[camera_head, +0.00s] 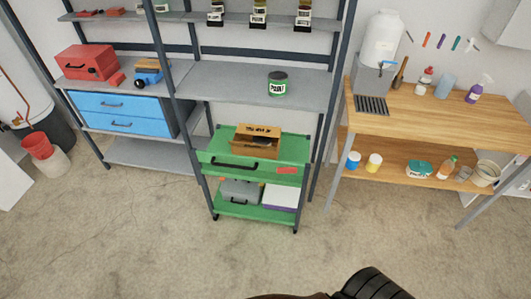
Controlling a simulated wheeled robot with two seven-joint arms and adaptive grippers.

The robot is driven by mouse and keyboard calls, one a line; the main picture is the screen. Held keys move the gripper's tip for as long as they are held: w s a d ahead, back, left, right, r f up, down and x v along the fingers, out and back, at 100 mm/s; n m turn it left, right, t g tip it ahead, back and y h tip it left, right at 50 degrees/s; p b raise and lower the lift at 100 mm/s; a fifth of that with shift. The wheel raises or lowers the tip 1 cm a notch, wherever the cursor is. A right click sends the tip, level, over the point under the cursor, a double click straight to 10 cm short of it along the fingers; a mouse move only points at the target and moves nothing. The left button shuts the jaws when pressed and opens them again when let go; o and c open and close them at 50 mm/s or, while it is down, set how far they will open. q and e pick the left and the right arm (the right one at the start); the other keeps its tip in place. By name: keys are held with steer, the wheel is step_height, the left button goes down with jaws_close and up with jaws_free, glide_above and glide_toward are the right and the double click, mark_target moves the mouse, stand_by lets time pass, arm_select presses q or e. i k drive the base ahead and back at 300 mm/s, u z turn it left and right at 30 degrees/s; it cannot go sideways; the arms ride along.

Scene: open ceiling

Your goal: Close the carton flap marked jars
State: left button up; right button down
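Neither of my grippers shows.
A grey metal shelf unit (230,85) holds a paint can (278,84), a red toolbox (88,63) and blue drawers (125,112). A wooden workbench (440,110) stands right. A black tyre-like thing (372,284) shows at the bottom edge. Concrete floor (130,225) left of centre is clear.

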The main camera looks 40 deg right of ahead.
mark_target(251, 145)
steer(key=z, duration=1.1)
